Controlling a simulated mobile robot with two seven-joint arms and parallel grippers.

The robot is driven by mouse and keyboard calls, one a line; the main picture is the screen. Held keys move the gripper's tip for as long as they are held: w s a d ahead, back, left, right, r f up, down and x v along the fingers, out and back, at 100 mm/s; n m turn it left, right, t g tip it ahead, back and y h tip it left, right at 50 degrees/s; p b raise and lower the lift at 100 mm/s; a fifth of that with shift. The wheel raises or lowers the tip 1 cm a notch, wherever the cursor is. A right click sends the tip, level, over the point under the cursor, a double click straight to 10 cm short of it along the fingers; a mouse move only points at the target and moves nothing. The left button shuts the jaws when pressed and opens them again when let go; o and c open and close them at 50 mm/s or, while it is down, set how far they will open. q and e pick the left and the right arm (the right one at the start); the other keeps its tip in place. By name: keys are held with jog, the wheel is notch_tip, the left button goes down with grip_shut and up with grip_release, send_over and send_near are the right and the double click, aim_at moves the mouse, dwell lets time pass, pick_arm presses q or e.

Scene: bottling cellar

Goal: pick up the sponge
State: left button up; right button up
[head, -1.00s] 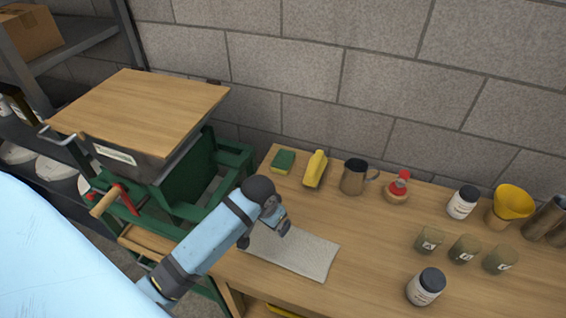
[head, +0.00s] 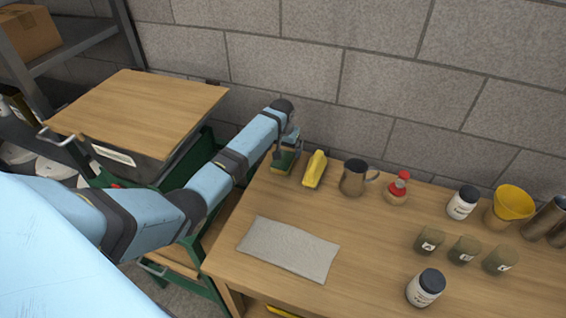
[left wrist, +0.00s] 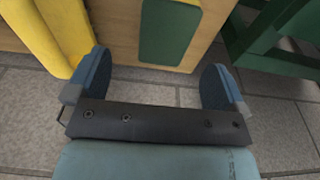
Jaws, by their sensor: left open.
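My left gripper (head: 287,153) is open and empty, just above the sponge in the head view. In the left wrist view the green sponge (left wrist: 168,32) lies beyond and between the two spread fingers of my left gripper (left wrist: 156,66). I see no contact between them. My right gripper is not in view.
A yellow brush-like object (head: 316,169) lies close to the right of the sponge; it also shows in the left wrist view (left wrist: 58,35). A metal mug (head: 353,178) stands further right. A grey cloth (head: 288,249) lies nearer. The block wall rises behind the workbench (head: 375,262).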

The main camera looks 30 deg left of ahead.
aim_at(283, 159)
pick_arm(q)
notch_tip(283, 159, down, 2)
jog(key=shift+w, duration=0.15)
jog(key=f, duration=0.3)
jog(key=a+f, duration=0.1)
jog(key=f, duration=0.1)
jog(key=shift+w+f, duration=0.25)
jog(key=shift+w, duration=0.15)
jog(key=c, duration=1)
